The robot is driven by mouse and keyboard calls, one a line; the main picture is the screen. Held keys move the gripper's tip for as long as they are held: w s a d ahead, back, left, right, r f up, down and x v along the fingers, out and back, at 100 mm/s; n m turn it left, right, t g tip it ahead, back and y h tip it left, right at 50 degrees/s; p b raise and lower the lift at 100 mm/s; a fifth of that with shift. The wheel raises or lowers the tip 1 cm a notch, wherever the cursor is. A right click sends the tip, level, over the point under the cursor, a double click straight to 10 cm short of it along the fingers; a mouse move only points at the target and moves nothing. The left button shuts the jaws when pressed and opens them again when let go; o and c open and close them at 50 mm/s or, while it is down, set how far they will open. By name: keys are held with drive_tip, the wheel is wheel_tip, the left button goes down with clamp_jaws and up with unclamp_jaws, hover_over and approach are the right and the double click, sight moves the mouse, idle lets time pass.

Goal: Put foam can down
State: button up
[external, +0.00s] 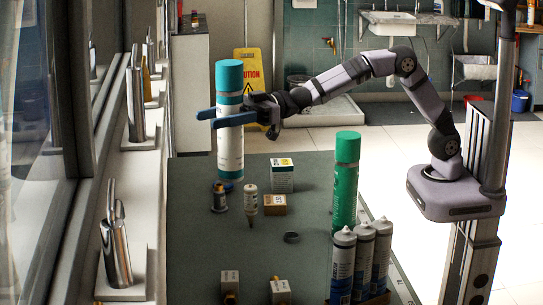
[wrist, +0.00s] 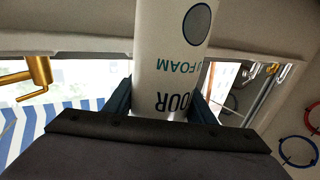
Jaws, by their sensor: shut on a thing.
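The foam can (external: 230,151) is a tall white cylinder with a teal cap and a teal band, upright over the far left part of the grey-green table (external: 325,203). My gripper (external: 208,118), with blue fingers, is shut on the can's upper part and reaches in from the right. In the wrist view the can's white body (wrist: 172,62) stands between the two fingers (wrist: 160,103), with upside-down lettering reading FOAM. I cannot tell whether its base touches the table.
A green can (external: 345,185) and several white-nozzled tubes (external: 343,262) stand at the table's right. A ledge with metal taps (external: 116,250) runs along the left.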

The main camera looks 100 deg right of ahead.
drive_tip(key=s+a+f+n+g+y, duration=0.1)
drive_tip(key=s+a+n+g+y, duration=0.45)
drive_tip(key=s, duration=0.35)
drive_tip(key=s+a+n+g+y, duration=0.4)
drive_tip(key=s+a+g, duration=0.15)
drive_tip(key=s, duration=0.35)
wheel_tip(320, 180, down, 14)
drive_tip(key=p, duration=0.1)
drive_tip(key=shift+a+t, duration=0.2)
drive_tip(key=shift+t, duration=0.1)
drive_tip(key=shift+f+m+h, duration=0.1)
drive_tip(key=shift+m+h, duration=0.15)
drive_tip(key=shift+f+p, duration=0.45)
drive_tip(key=shift+f, duration=1.8)
drive_tip(key=o, duration=1.6)
drive_tip(key=shift+f, duration=0.1)
drive_tip(key=shift+d+r, duration=0.1)
drive_tip(key=shift+r, duration=0.1)
